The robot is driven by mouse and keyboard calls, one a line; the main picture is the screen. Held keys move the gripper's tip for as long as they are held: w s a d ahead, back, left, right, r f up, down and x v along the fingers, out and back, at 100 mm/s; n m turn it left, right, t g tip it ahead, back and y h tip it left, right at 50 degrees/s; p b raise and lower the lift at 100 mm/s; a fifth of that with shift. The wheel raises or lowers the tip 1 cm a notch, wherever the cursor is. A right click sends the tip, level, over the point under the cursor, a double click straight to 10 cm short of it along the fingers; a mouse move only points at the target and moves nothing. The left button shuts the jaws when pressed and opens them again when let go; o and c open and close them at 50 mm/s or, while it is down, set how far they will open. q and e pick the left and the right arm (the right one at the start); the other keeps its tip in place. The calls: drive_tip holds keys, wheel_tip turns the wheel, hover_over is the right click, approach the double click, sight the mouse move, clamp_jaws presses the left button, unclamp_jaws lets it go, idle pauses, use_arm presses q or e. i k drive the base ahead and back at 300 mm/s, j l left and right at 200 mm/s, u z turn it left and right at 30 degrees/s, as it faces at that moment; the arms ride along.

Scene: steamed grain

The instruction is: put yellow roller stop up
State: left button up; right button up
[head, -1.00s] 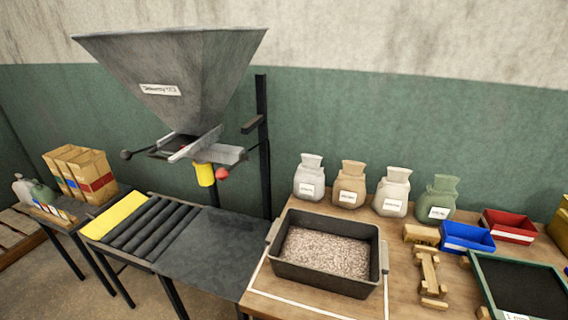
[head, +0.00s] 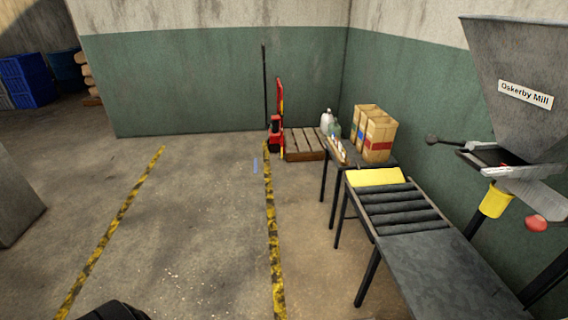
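The yellow roller stop (head: 376,177) is a flat yellow plate at the far end of the roller conveyor (head: 402,208). It looks to lie about level with the dark rollers; its exact tilt is hard to tell. No gripper touches it. Neither of my grippers shows in the head view. A dark rounded shape at the bottom left edge is too cut off to identify.
A side table (head: 343,160) with paper sacks (head: 376,137) stands beyond the stop. The Oskerby Mill hopper (head: 520,85) hangs at right, over a dark metal table (head: 447,275). A pallet (head: 303,142) and red jack (head: 276,132) stand behind. The floor left of the conveyor is clear.

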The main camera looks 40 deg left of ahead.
sight(360, 178)
drive_tip(key=u, duration=0.5)
drive_tip(key=i+j+z, duration=0.1)
drive_tip(key=i+j, duration=0.8)
drive_tip(key=i+j+z, duration=0.1)
drive_tip(key=i+j, duration=0.9)
drive_tip(key=i+j+z, duration=0.1)
drive_tip(key=i+j, duration=0.85)
drive_tip(key=j, duration=0.1)
